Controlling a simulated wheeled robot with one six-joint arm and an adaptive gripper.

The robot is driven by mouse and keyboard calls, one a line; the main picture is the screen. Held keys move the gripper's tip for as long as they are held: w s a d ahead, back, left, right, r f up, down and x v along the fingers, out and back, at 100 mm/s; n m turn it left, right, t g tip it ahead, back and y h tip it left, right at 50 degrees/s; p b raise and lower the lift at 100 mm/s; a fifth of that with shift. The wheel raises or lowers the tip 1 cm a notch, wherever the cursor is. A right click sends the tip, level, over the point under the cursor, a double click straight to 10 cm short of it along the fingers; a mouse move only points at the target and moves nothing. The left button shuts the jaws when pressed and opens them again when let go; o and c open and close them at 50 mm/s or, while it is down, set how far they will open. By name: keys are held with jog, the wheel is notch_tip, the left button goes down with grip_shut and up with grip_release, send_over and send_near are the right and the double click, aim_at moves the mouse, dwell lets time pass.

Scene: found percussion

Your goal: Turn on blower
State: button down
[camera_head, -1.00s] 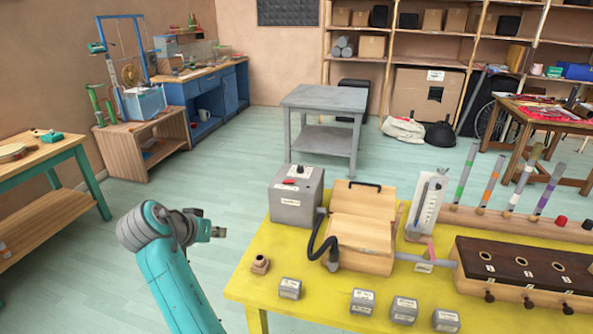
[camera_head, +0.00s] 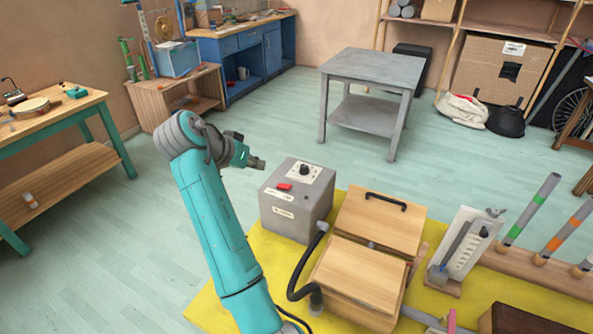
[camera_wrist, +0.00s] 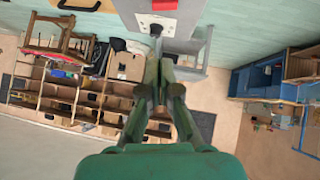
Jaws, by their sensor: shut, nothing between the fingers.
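The blower is a grey box (camera_head: 296,208) at the left back of the yellow table. Its top has a white panel with a red switch (camera_head: 284,187) and a black knob (camera_head: 304,169). My gripper (camera_head: 262,164) is shut and empty, in the air just left of the box in the head view, at about the height of its top. In the wrist view the closed fingertips (camera_wrist: 160,58) point at the box (camera_wrist: 178,16), with the knob (camera_wrist: 156,29) just ahead and the red switch (camera_wrist: 164,4) at the top edge. I cannot tell whether the fingers touch anything.
A black hose (camera_head: 306,262) runs from the blower to a wooden box (camera_head: 356,280) on the yellow table (camera_head: 262,256). A gauge stand (camera_head: 463,248) and coloured tubes stand to the right. A grey side table (camera_head: 372,66) is behind. The floor on the left is open.

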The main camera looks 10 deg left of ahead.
jog(key=shift+w+d, duration=0.2)
jog(key=shift+w, duration=0.1)
send_over(289, 184)
jog(key=s+a, duration=0.2)
jog(key=f, duration=0.6)
jog(key=shift+a+f, duration=0.2)
jog(key=shift+f, duration=0.1)
jog(key=shift+d+f, duration=0.25)
jog(key=shift+f, duration=0.95)
jog(key=shift+s+d+f, duration=0.1)
jog(key=shift+d+f, duration=0.1)
jog(key=shift+f, duration=0.7)
